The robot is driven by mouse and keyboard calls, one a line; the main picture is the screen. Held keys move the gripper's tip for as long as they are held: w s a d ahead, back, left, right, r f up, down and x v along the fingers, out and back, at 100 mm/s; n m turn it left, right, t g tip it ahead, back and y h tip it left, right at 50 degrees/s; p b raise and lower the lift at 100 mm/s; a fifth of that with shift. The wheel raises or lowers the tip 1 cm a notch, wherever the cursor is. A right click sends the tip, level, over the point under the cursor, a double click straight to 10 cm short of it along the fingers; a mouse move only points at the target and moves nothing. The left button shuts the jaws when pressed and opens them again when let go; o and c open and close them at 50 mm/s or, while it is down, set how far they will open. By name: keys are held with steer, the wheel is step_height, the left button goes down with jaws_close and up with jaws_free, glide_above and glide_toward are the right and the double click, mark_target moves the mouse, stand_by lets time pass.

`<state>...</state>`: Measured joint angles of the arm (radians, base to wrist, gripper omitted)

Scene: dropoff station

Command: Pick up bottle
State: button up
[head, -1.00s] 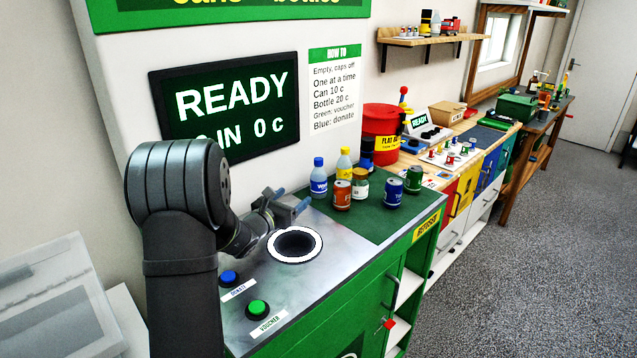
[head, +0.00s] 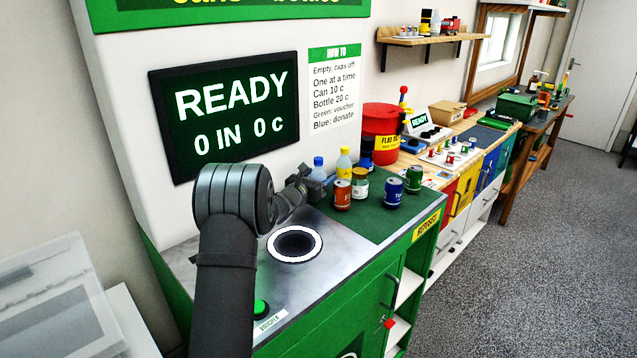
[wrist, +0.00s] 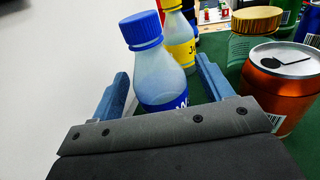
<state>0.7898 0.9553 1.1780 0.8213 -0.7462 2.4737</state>
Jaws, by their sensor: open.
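A clear bottle with a blue cap and blue label (wrist: 158,72) stands upright between the two blue fingers of my gripper (wrist: 165,95) in the wrist view. The fingers are apart, and a gap shows on each side of the bottle. In the head view the bottle's blue cap (head: 318,163) shows above my gripper (head: 315,185), which hides most of its body. A second bottle with a yellow cap and yellow label (head: 344,160) stands just behind it; it also shows in the wrist view (wrist: 180,35).
An orange can (head: 342,194) stands close to my gripper's right finger. A gold-lidded jar (head: 360,184), a blue can (head: 393,191) and a green can (head: 413,179) stand on the green mat (head: 370,228). A white-ringed hole (head: 294,244) is in the metal counter. The wall is close on the left.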

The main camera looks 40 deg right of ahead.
steer(key=shift+x, duration=0.9)
steer(key=c, duration=1)
